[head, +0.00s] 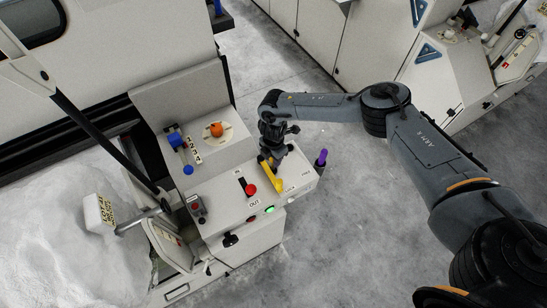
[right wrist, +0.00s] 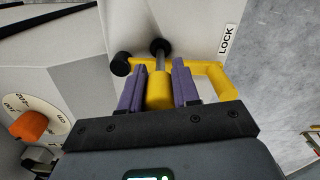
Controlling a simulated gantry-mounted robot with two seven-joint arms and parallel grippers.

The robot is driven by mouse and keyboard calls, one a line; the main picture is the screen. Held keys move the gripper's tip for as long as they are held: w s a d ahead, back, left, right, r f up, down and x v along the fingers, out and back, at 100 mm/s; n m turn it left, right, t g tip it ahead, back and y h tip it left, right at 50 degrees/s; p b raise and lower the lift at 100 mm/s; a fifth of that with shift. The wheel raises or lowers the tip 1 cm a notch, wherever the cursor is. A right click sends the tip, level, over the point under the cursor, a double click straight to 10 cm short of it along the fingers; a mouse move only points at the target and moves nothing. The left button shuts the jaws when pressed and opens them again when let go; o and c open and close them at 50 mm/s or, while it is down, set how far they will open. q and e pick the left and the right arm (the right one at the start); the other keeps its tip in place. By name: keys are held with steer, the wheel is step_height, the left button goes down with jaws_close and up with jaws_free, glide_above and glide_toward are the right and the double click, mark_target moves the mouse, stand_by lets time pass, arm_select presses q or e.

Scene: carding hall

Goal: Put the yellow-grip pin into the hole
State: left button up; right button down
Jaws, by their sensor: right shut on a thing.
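My right gripper (head: 272,152) is over the right part of the sloped console. In the right wrist view its two purple fingers (right wrist: 158,88) are shut on the yellow grip of the pin (right wrist: 159,91). The pin's grey shaft runs from the grip toward a dark round fitting (right wrist: 160,45) on the pale panel. I cannot tell whether the shaft tip is inside a hole or only in front of it. A yellow bar (right wrist: 218,80) passes behind the fingers, with a black knob at its left; it also shows in the head view (head: 275,184). My left gripper is not in view.
The console (head: 220,190) carries a red button (head: 250,190), an orange knob (head: 216,130) and a blue fitting (head: 188,170). A LOCK label (right wrist: 227,39) is beside the yellow bar. Open floor (head: 350,220) lies to the right.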

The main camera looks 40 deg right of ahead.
stand_by(0.3)
stand_by(0.4)
steer(key=shift+f+b, duration=0.35)
steer(key=shift+f, duration=0.4)
steer(key=shift+f+b, duration=0.6)
steer(key=shift+f, duration=0.25)
steer(key=shift+f+b, duration=0.35)
steer(key=shift+f, duration=0.15)
steer(key=c, duration=1.1)
jaws_free()
steer(key=o, duration=0.4)
steer(key=shift+s+d, duration=0.1)
steer(key=shift+c, duration=0.2)
